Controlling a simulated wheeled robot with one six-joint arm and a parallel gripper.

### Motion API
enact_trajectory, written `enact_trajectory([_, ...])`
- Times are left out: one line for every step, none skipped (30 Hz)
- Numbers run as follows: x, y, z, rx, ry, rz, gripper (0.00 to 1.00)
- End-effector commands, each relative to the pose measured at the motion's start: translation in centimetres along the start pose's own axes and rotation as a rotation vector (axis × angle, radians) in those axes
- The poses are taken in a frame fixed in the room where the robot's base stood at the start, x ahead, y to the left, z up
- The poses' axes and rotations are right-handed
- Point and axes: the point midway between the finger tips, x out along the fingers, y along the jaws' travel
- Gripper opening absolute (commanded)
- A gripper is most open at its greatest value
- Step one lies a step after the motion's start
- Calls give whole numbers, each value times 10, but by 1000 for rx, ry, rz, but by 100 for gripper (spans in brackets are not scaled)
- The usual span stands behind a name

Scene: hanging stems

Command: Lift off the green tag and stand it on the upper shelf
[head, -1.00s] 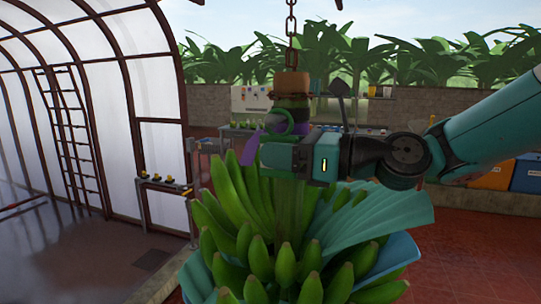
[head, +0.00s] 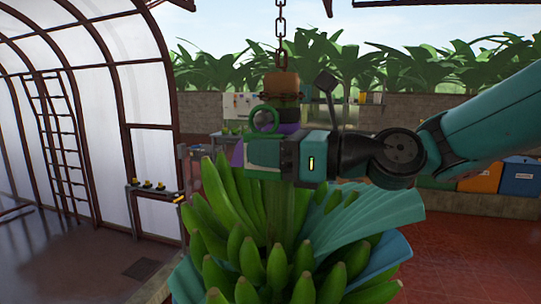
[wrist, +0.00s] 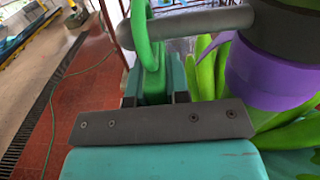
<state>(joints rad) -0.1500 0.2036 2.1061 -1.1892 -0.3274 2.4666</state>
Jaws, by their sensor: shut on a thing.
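The green tag (head: 262,152) has a ring on top and a block-like body below, in front of the hanging banana stem. In the wrist view the tag's body (wrist: 155,85) sits between two dark fingers, and its ring rises above. My gripper (wrist: 156,97) is shut on the tag's body. A grey peg (wrist: 195,22) runs from the dark collar on the stem and crosses the ring; the ring appears to be around it. A purple band (wrist: 270,75) wraps the stem beside the tag. I cannot make out the upper shelf for certain.
The green banana bunch (head: 270,235) with blue-green wrapping hangs from a chain (head: 281,35), right below my gripper. A low stand (head: 155,188) with yellow items is at the left. Orange (head: 481,177) and blue bins (head: 520,176) stand back right. Red floor lies clear at right.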

Motion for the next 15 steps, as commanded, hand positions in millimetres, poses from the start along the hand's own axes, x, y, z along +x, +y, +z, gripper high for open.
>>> enact_trajectory([0,12,-3,-3,0,3,0])
enact_trajectory([0,19,-2,-3,-1,4,0])
enact_trajectory([0,27,-2,-2,-1,3,0])
enact_trajectory([0,34,-2,-3,-2,3,0])
enact_trajectory([0,41,-2,-4,-2,4,0])
enact_trajectory([0,52,-2,-4,-1,5,0])
enact_trajectory([0,60,-2,-3,-2,5,0])
enact_trajectory([0,68,-2,-5,-3,5,0])
enact_trajectory([0,80,-2,-4,-2,7,0])
enact_trajectory([0,89,-1,-5,-2,7,0])
enact_trajectory([0,97,-1,-4,-3,7,0])
enact_trajectory([0,108,-1,-5,-3,8,0])
enact_trajectory([0,116,-1,-3,-2,8,0])
enact_trajectory([0,122,0,-4,-2,8,0])
enact_trajectory([-1,130,0,-3,-3,7,0])
